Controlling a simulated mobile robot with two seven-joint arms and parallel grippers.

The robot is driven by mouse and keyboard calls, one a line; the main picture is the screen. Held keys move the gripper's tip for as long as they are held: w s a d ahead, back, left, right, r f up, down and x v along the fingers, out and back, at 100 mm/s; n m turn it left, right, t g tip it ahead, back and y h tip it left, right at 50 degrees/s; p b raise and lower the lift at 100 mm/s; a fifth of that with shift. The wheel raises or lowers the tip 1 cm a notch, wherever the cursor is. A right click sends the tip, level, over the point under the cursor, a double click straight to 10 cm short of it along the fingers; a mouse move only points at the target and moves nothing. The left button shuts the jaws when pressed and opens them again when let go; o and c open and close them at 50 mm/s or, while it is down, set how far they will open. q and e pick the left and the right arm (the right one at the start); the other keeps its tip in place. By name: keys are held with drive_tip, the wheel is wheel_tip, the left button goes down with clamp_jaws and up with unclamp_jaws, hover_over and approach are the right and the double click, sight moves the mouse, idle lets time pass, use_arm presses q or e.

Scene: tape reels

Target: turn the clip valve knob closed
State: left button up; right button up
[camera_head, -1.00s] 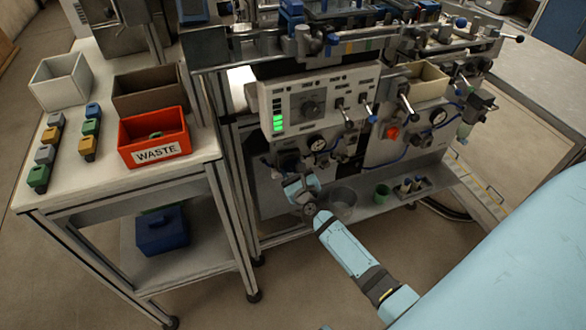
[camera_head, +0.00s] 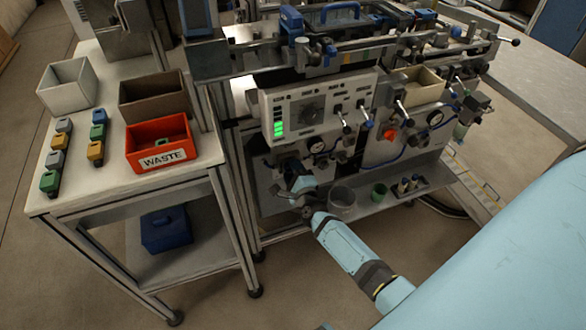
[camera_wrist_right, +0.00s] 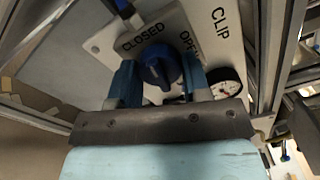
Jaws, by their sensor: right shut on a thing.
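The clip valve knob (camera_wrist_right: 158,70) is dark blue and sits on a white plate (camera_wrist_right: 205,35) printed CLOSED, OPEN and CLIP. In the right wrist view, CLOSED is above left of the knob and OPEN above right. My right gripper (camera_wrist_right: 160,78) is shut on the knob, one blue finger on each side. In the head view my right gripper (camera_head: 292,176) is at the lower left front of the machine and hides the knob there. The exact direction of the knob's ridge is hard to tell. My left gripper is not in view.
A dial gauge (camera_wrist_right: 224,85) is close to the right finger. A red WASTE bin (camera_head: 160,145) is on the left table.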

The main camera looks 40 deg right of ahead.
drive_tip(key=shift+n+p, duration=0.3)
drive_tip(key=shift+n, duration=0.6)
drive_tip(key=o, duration=0.9)
drive_tip(key=p+v, duration=0.1)
drive_tip(key=v, duration=1.3)
drive_tip(key=shift+d, duration=0.1)
drive_tip(key=shift+f, duration=0.1)
